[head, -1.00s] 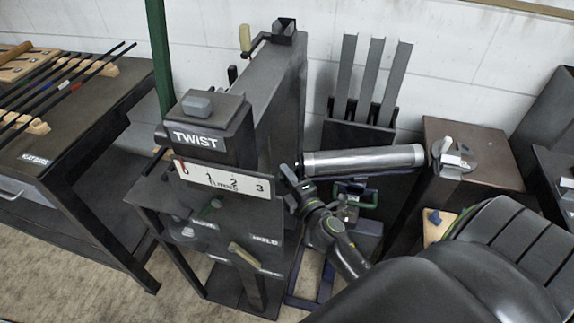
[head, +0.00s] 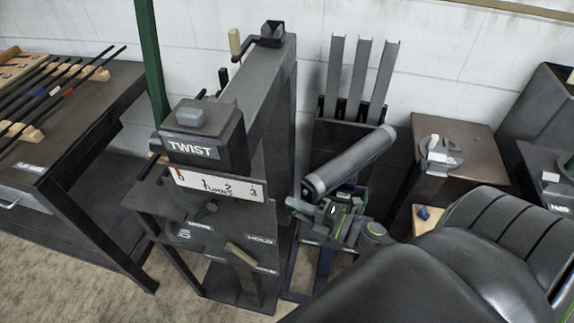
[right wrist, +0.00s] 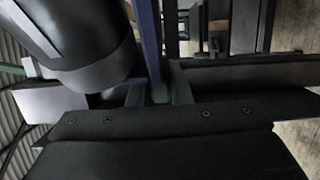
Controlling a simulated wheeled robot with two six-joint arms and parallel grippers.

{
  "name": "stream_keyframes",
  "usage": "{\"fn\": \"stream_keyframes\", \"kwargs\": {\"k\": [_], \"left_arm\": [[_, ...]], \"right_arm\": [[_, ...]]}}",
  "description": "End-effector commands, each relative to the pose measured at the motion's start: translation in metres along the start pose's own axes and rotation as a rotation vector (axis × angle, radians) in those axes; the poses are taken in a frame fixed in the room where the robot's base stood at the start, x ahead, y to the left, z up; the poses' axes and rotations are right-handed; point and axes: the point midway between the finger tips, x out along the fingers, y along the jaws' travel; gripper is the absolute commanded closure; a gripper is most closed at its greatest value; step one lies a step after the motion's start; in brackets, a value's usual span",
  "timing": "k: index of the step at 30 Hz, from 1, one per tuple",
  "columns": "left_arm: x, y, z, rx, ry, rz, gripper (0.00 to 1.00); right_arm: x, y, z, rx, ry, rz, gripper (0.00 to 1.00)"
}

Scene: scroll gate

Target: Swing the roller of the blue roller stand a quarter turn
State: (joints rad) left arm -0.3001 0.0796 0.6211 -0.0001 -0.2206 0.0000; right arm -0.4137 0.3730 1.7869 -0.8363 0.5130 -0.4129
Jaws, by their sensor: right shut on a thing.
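The blue roller stand (head: 323,270) stands right of the twist machine; its lower frame shows below my right arm. Its grey roller (head: 350,160) lies slanted, near end at lower left and far end at upper right. The roller also fills the upper left of the right wrist view (right wrist: 80,45), beside the stand's blue post (right wrist: 150,40). My right gripper (head: 325,212) is just below the roller's near end. In the right wrist view it (right wrist: 160,90) is shut on a small greenish part, apparently the stand's handle, mostly hidden by the fingers. My left gripper is not in view.
The dark twist machine (head: 205,150) with its scale plate stands close on the left. A rack with upright grey channels (head: 360,75) is behind the roller. A brown-topped stand (head: 465,150) is to the right. A bench with rods (head: 100,95) is far left.

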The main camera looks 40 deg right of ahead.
Motion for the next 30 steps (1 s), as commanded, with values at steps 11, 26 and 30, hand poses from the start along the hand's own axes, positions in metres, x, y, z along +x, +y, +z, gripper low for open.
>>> {"fn": "stream_keyframes", "kwargs": {"k": [11, 26, 30], "left_arm": [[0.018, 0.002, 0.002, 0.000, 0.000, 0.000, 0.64], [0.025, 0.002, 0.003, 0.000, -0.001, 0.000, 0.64], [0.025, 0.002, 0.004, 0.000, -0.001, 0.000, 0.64]], "right_arm": [[-0.052, -0.002, -0.013, -0.002, 0.279, -0.001, 1.00], [-0.074, 0.000, -0.015, -0.002, 0.399, 0.003, 1.00], [-0.074, 0.000, -0.015, -0.002, 0.400, 0.002, 1.00]]}}
